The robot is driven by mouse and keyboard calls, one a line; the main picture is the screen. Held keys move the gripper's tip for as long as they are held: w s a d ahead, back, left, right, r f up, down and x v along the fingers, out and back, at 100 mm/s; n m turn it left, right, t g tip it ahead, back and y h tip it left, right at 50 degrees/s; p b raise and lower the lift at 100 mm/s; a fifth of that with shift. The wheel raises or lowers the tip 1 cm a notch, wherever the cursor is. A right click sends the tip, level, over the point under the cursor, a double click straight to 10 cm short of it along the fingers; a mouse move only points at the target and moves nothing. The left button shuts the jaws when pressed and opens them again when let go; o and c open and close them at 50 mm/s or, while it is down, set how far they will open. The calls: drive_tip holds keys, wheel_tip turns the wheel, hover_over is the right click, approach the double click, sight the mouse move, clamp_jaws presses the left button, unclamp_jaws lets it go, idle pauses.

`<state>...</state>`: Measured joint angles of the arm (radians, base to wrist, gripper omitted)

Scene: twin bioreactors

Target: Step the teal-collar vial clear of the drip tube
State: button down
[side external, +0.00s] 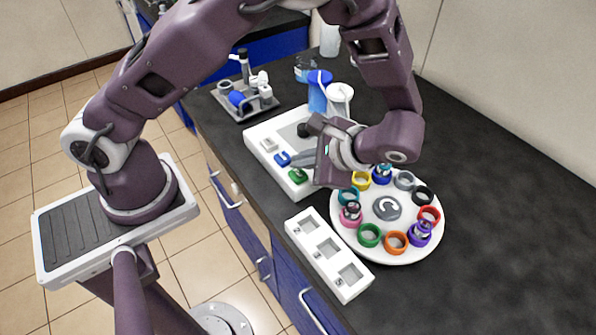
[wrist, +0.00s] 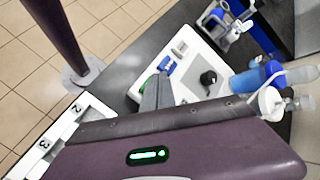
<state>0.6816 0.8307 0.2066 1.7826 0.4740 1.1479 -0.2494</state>
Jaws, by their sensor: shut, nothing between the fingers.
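A white round carousel (side external: 388,252) holds a ring of coloured collars around a grey hub with a curved arrow. The teal collar (side external: 348,195) sits on its left side, partly behind my arm; I cannot tell whether a vial stands in it. Small vials show at the pink (side external: 350,213), purple (side external: 420,233) and blue (side external: 382,173) collars. My gripper (side external: 293,160) is shut and empty, low over a white control panel (side external: 262,133), beside its blue lever (side external: 282,159) and green lever (side external: 298,176). In the wrist view, its grey fingers (wrist: 157,88) are near these levers. I cannot clearly make out the drip tube's outlet.
The panel also has a black knob (wrist: 208,78) and a pale lever (side external: 269,145). A blue bottle (side external: 318,92) and white funnel (side external: 340,94) stand behind it. A numbered white rack (side external: 327,255) lies in front. The bench's right side is clear.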

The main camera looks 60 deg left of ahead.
sight(302, 176)
idle(0.7)
drive_tip(key=shift+f, duration=0.4)
drive_tip(key=shift+f, duration=0.45)
idle(0.4)
drive_tip(key=shift+r, duration=3.4)
idle(0.5)
